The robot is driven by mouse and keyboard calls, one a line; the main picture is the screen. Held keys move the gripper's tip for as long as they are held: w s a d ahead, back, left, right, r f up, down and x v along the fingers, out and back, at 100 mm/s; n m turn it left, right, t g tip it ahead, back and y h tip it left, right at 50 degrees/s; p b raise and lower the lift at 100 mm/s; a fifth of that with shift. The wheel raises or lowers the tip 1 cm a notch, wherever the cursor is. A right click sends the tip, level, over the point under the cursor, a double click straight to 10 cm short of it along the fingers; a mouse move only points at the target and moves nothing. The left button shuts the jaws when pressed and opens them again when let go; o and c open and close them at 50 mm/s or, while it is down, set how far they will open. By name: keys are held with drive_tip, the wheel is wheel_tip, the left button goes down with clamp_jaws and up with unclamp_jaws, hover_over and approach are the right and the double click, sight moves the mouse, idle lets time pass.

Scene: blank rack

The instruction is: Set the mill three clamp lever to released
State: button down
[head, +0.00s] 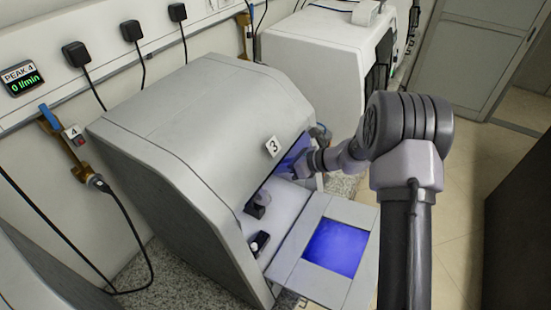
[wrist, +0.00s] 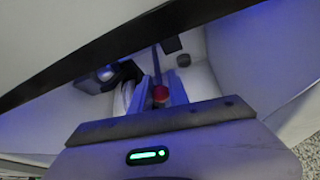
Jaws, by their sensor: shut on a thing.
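Mill three (head: 200,110) is the grey machine with the "3" label (head: 274,146) in the head view, its front open. My arm reaches into the opening from the right, and my gripper (head: 298,168) is inside under the hood, partly in shadow. In the wrist view my gripper (wrist: 161,92) has its two fingers on either side of the red knob of the clamp lever (wrist: 160,93). The fingers are shut on the knob. A thin dark lever stem (wrist: 156,62) runs from the knob away from me. The lever's position marks cannot be read.
The lowered door (head: 310,275) with a blue window (head: 336,247) lies in front of the opening. A dark hood edge (wrist: 110,50) crosses the wrist view close to my gripper. A small dark block (head: 258,205) sits inside. Another white machine (head: 325,60) stands behind.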

drive_tip(key=shift+r+h+p, duration=0.4)
drive_tip(key=shift+r+p, duration=0.1)
drive_tip(key=shift+p, duration=0.25)
drive_tip(key=shift+g, duration=0.3)
drive_tip(key=c, duration=1.4)
unclamp_jaws()
drive_tip(key=shift+a, duration=0.1)
drive_tip(key=shift+o, duration=0.2)
drive_tip(key=shift+s+d+r, duration=0.15)
drive_tip(key=shift+d+r, duration=0.05)
drive_tip(key=shift+d, duration=0.2)
drive_tip(key=v, duration=1.6)
drive_tip(key=shift+s+r+p, duration=0.2)
drive_tip(key=shift+p, duration=0.1)
drive_tip(key=shift+d, duration=0.15)
